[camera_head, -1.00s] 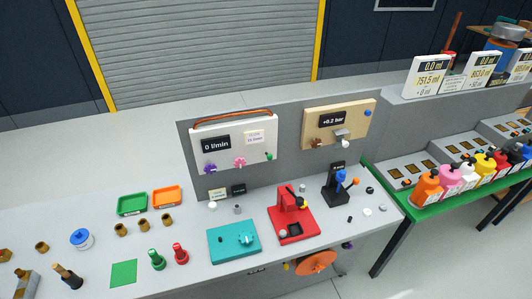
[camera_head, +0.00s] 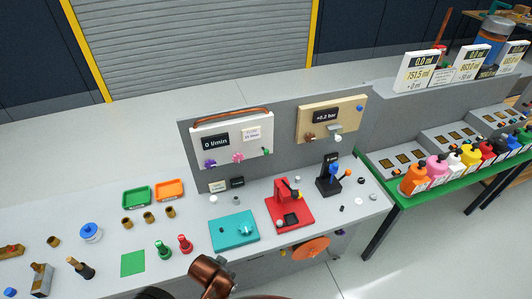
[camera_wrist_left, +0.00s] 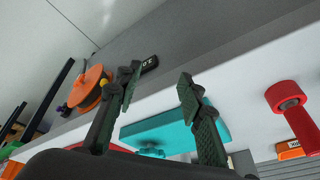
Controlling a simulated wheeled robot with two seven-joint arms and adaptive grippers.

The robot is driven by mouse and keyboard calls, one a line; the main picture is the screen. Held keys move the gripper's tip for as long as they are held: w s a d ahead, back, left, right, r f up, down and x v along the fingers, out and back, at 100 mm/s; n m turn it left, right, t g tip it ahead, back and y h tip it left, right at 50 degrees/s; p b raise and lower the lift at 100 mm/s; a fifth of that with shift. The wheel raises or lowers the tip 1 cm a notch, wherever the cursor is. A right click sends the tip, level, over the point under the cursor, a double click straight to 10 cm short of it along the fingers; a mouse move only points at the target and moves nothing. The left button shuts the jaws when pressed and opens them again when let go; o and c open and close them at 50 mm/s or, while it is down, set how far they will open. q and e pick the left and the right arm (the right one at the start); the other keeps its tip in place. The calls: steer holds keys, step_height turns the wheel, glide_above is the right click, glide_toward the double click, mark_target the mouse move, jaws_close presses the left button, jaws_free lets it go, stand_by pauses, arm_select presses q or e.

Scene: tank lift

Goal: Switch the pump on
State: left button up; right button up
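A white panel (camera_head: 232,138) reading "0 l/min" stands upright on the bench's back wall, with a purple knob (camera_head: 210,162), a pink knob (camera_head: 237,157) and a small green knob (camera_head: 265,151). Which part is the pump switch, I cannot tell. My left gripper (camera_wrist_left: 158,82) is open and empty in the left wrist view, its fingers apart in front of the turquoise box (camera_wrist_left: 178,133). A copper-coloured link of my arm shows low in the head view. My right gripper is not in view.
A red device (camera_head: 290,207) and a black stand with a blue knob (camera_head: 331,175) stand right of the turquoise box. Green and red stoppers (camera_head: 184,244) stand left of it. An orange disc (camera_head: 311,247) is on the bench front. Coloured bottles (camera_head: 437,168) stand on the green table.

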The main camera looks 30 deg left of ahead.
arm_select(q)
steer(key=w+a+r+n, duration=0.1)
steer(key=w, duration=0.3)
steer(key=w+a+r+n+t+y, duration=0.1)
steer(key=w+r, duration=0.1)
steer(key=w, duration=0.2)
steer(key=w+a+r+t, duration=0.1)
steer(key=w+a+r, duration=0.1)
steer(key=w, duration=0.2)
steer(key=shift+r+n+y, duration=0.2)
steer(key=shift+n+y, duration=0.2)
steer(key=w+a+r+n+t+y, duration=0.25)
steer(key=w+r, duration=0.35)
steer(key=w, duration=0.5)
steer(key=n+t+y, duration=0.2)
steer(key=n+t, duration=0.1)
steer(key=n, duration=0.1)
glide_toward(266, 153)
steer(key=x, duration=0.4)
steer(key=p+x, duration=0.1)
steer(key=x, duration=0.5)
steer(key=shift+w+p, duration=0.15)
steer(key=shift+p, duration=0.15)
steer(key=shift+w+a+f, duration=0.3)
steer(key=shift+w, duration=0.05)
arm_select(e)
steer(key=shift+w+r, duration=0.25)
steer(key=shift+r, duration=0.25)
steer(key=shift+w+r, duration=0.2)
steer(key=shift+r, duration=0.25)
